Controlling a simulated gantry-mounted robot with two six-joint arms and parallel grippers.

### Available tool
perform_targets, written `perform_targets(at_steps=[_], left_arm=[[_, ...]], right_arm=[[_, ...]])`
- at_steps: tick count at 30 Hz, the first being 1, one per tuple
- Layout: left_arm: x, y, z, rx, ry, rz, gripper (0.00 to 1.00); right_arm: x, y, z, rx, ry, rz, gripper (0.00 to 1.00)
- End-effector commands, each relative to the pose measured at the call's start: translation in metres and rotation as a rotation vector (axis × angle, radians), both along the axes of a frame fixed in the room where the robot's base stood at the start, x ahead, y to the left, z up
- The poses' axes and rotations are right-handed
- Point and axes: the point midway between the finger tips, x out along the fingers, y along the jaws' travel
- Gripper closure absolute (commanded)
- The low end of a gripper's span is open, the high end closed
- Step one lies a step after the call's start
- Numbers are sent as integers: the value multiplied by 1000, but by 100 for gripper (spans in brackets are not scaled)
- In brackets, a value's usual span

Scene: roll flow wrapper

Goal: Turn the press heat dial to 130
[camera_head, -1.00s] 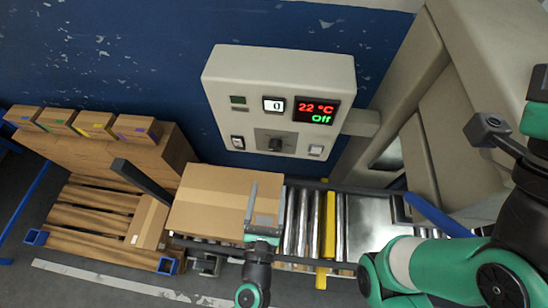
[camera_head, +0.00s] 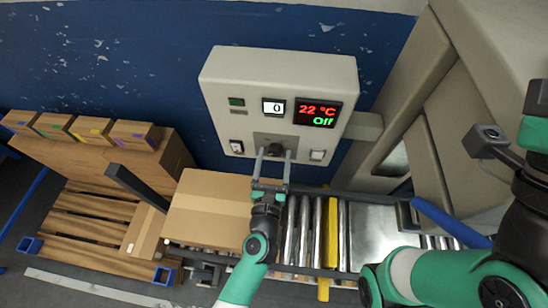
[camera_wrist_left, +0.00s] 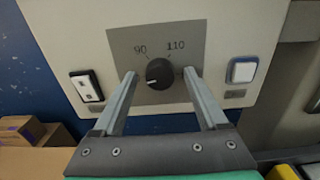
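The press heat dial (camera_wrist_left: 159,73) is a round black knob with a white mark on a grey plate (camera_wrist_left: 190,38) printed with 90 and 110; its mark points to the left. It also shows in the head view (camera_head: 274,149) on the control box (camera_head: 232,68). My left gripper (camera_wrist_left: 158,75) is open, its two fingers reaching toward the panel on either side of the dial, with a gap to each side. It also shows in the head view (camera_head: 273,155). The red display (camera_head: 318,112) reads 22 °C with green Off below. My right gripper is not in view.
A black rocker switch (camera_wrist_left: 87,86) sits left of the dial and a white button (camera_wrist_left: 243,70) right of it. A cardboard box (camera_head: 205,205) lies on the roller conveyor (camera_head: 302,225) below the control box. The beige machine (camera_head: 450,130) stands to the right.

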Motion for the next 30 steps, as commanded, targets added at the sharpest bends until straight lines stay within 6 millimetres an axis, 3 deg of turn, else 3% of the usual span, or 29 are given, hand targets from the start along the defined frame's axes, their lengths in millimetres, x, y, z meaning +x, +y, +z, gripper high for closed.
perform_targets(at_steps=[2, 12, 22, 30], left_arm=[[0, 0, 0, 0, 0, 0, 39], [0, 0, 0, 0, 0, 0, 100], [0, 0, 1, 29, -3, 0, 100], [0, 0, 2, 167, -20, 0, 100]], right_arm=[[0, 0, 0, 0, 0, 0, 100], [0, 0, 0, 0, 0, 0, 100], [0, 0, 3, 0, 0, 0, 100], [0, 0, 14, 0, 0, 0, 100]])
